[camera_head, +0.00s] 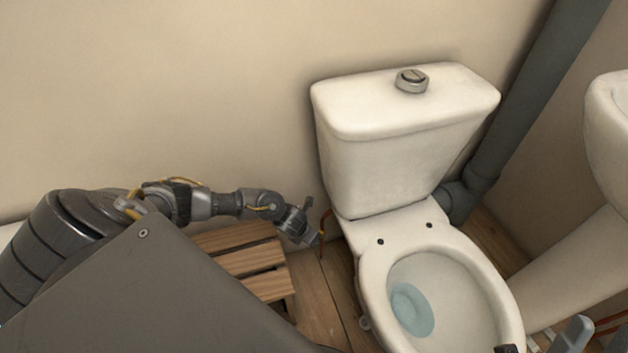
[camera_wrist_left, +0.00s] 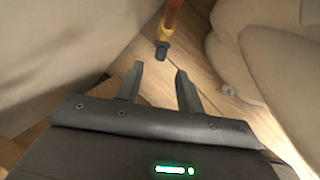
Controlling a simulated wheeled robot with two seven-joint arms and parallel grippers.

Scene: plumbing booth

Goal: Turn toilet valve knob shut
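The valve knob (camera_wrist_left: 162,50) is a small dark handle below a yellow fitting (camera_wrist_left: 165,34) on a copper-coloured pipe (camera_wrist_left: 172,12) in the left wrist view. My left gripper (camera_wrist_left: 159,69) is open and empty, with its fingertips just short of the knob and one to each side of its line. In the head view my left gripper (camera_head: 314,238) is beside the thin copper pipe (camera_head: 325,222), left of the toilet (camera_head: 365,240). The knob cannot be made out there. Grey and dark parts at the bottom right edge may belong to my right gripper; its fingers are not clear.
A wooden slatted stool (camera_head: 240,250) stands below my left arm. The toilet tank (camera_head: 375,160) rises close to the right of my left gripper, and the wall (camera_head: 180,100) is behind. A sink (camera_head: 610,130) and a grey waste pipe (camera_head: 535,105) are at the right.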

